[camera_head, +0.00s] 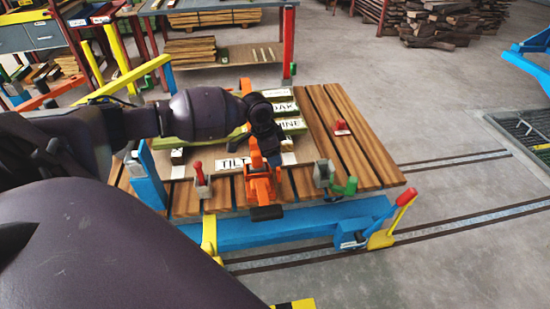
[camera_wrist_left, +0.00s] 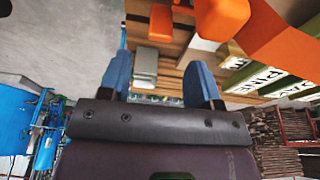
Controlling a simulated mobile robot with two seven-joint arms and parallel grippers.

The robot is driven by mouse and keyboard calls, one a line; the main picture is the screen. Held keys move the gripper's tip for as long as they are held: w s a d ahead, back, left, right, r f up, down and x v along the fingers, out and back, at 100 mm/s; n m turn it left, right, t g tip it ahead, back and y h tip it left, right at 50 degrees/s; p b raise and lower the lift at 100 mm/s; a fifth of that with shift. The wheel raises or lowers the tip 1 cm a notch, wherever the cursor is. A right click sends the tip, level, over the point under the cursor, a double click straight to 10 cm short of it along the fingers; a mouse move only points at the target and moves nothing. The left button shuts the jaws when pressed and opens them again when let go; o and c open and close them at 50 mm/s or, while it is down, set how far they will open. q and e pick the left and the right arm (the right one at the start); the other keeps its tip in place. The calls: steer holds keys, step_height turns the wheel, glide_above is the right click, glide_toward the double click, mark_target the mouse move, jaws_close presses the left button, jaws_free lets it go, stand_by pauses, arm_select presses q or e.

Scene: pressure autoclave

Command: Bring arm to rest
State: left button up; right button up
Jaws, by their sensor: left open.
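My left arm reaches in from the left over a wooden slatted work table (camera_head: 350,130). My left gripper (camera_head: 270,152) hangs over the middle of the table, just behind an orange clamp-like part (camera_head: 262,186). In the left wrist view the two blue fingers of this gripper (camera_wrist_left: 160,80) stand apart with nothing held between them. Past the fingers, a grey block (camera_wrist_left: 145,66) and orange parts (camera_wrist_left: 160,22) show. Whether the gripper touches the orange part cannot be told. My right gripper is not in view.
Labelled green-edged boards (camera_head: 290,125) lie behind the gripper. A red-knobbed switch (camera_head: 201,180), a green-handled part (camera_head: 345,187) and a red lever (camera_head: 403,200) line the table's front. A shelf with planks (camera_head: 190,50) stands behind.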

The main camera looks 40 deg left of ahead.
arm_select(q)
steer(key=shift+v, duration=0.85)
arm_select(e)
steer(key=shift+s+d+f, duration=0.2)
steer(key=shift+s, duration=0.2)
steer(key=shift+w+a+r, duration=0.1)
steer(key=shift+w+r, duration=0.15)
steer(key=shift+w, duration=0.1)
arm_select(q)
steer(key=shift+s+f, duration=0.1)
steer(key=shift+s, duration=0.05)
